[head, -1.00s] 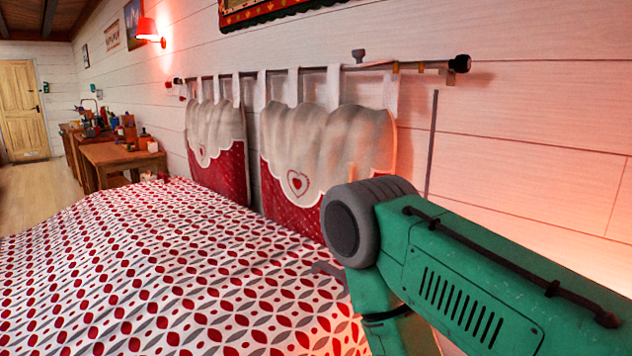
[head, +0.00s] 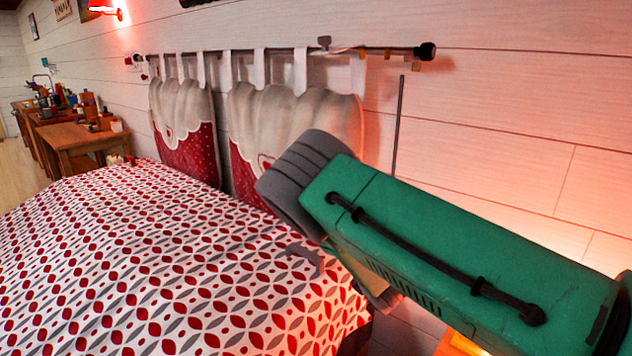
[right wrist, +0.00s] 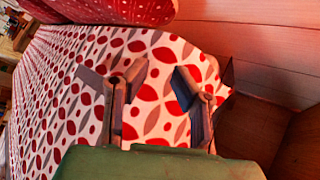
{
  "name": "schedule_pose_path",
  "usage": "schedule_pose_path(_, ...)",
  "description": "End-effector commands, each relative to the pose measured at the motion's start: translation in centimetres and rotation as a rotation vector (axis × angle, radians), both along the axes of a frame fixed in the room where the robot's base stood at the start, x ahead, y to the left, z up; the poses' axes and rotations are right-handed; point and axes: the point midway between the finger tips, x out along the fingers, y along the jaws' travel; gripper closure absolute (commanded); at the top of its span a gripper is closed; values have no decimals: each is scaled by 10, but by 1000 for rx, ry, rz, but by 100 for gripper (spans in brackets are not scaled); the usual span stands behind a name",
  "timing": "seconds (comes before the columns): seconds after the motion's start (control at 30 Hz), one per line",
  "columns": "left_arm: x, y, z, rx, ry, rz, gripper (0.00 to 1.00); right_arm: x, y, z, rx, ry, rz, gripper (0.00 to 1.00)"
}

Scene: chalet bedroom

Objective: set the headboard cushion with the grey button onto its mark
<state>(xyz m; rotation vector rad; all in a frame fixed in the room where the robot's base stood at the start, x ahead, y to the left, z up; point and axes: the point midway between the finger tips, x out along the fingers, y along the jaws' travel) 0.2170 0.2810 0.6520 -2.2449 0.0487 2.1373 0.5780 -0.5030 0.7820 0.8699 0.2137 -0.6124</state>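Two headboard cushions hang by white loops from a dark rod (head: 290,51) on the wall. The left cushion (head: 185,125) and the right cushion (head: 290,105) are both grey-white above and red below. My right arm covers the lower right part of the right cushion. I cannot make out a grey button on either, nor a clear mark. My right gripper (right wrist: 160,97) is open and empty above the bed in the right wrist view. My left gripper is not in view.
The bed with its red, grey and white patterned cover (head: 130,255) fills the lower left. A thin grey vertical strip (head: 398,125) is on the wall right of the cushions. A wooden desk (head: 75,133) with small items stands beyond the bed. A red lamp (head: 103,7) is above.

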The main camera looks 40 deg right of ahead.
Motion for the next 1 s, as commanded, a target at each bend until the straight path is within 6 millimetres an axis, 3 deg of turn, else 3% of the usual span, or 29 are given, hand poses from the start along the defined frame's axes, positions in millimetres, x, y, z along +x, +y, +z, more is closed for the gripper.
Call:
schedule_pose_path(0.03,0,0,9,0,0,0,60,25,-5,34,-134,-21,70,78)
schedule_pose_path(0.1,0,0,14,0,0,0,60,55,-8,74,-329,-40,157,78)
schedule_pose_path(0.2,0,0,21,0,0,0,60,87,-8,123,-570,-59,244,78)
schedule_pose_path(0.33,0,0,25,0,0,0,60,112,-3,165,-781,-75,303,78)
schedule_pose_path(0.47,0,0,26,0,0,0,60,122,-1,181,-871,-80,323,78)
schedule_pose_path(0.67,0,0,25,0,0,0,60,141,-8,182,-879,-80,323,78)
schedule_pose_path(1.0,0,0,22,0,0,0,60,199,-26,181,-877,-80,323,78)
